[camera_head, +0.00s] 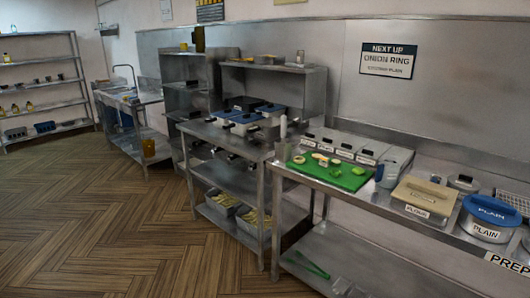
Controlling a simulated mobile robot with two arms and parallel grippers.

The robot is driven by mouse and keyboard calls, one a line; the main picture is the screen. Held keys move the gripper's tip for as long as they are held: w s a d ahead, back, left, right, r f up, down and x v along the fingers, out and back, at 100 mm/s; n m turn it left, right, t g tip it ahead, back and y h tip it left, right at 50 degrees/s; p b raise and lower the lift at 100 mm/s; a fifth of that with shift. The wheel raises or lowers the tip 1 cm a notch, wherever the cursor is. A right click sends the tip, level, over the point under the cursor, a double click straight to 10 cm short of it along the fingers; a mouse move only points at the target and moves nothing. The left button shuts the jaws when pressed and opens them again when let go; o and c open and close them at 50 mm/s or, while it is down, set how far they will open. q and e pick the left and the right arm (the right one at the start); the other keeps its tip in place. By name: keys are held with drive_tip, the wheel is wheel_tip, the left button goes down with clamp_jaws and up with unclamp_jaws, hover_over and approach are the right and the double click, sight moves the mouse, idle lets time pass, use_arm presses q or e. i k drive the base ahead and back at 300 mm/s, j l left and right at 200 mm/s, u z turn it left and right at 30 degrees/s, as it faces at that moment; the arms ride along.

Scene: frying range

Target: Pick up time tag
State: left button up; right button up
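I cannot make out a time tag in the head view. Small white labels show on several containers, but most are too small to read. Neither of my grippers is in view.
A steel prep counter (395,203) at the right holds a green cutting board (345,178), a beige-lidded container (425,195) and a blue-lidded container (492,211). A steel shelf unit (228,178) stands left of it. Green tongs (308,265) lie on the lower shelf. The wooden floor (90,220) is clear.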

sight(324, 161)
drive_tip(key=i+z, duration=0.2)
drive_tip(key=i, duration=0.25)
drive_tip(key=i+j+z, duration=0.15)
drive_tip(key=i, duration=0.3)
drive_tip(key=i+j+z, duration=0.2)
drive_tip(key=i, duration=0.25)
drive_tip(key=i+j+z, duration=0.15)
drive_tip(key=i, duration=0.3)
drive_tip(key=j, duration=0.1)
